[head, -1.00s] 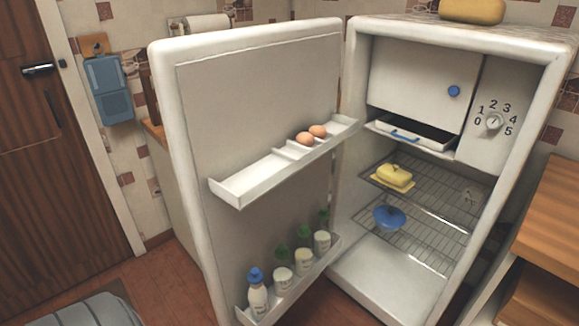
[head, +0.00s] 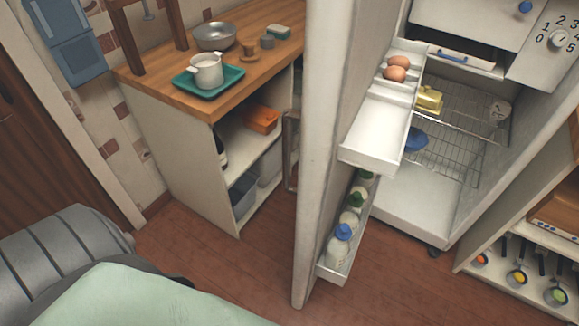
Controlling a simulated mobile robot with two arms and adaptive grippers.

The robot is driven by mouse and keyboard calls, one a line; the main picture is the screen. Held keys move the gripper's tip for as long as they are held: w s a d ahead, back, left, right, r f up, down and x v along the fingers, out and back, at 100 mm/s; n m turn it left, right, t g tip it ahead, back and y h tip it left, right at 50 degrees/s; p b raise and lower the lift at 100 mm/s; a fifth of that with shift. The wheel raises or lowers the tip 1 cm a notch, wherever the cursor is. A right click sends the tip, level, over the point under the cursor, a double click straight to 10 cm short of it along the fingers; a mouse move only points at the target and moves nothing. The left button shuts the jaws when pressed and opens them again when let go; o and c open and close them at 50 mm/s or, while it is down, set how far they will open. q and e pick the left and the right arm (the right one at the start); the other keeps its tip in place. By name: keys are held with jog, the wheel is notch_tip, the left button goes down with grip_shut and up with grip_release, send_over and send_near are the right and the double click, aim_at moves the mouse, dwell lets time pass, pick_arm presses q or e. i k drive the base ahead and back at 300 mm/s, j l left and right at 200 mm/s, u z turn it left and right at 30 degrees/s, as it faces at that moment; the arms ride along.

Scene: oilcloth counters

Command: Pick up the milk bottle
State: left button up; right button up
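The milk bottle, white with a blue cap (head: 338,241), stands at the front end of the low shelf of the open fridge door (head: 316,150). Green-capped bottles (head: 350,213) stand behind it in the same shelf (head: 330,275). The shelf's rim hides the bottle's base, and the upper door shelf (head: 376,135) hides part of the row behind. Neither of my grippers is in view.
The door, seen nearly edge-on, stands between the open fridge (head: 425,205) and a wooden counter (head: 150,78) with a pot (head: 206,70) on a green tray. Two eggs (head: 396,73) lie on the upper door shelf. The floor (head: 215,265) before the door is clear.

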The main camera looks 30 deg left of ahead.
aim_at(338, 251)
jog(key=j+z, duration=0.1)
jog(key=j, duration=0.35)
jog(key=k+j+z, duration=0.1)
jog(key=j, duration=0.35)
jog(key=k+j+z, duration=0.1)
jog(key=j, duration=0.35)
jog(key=i+j, duration=0.25)
jog(key=i+j+z, duration=0.15)
jog(key=i+j, duration=0.15)
jog(key=j, duration=0.15)
jog(key=k+l, duration=0.15)
jog(key=l, duration=0.25)
jog(key=k+l, duration=0.15)
jog(key=l, duration=0.2)
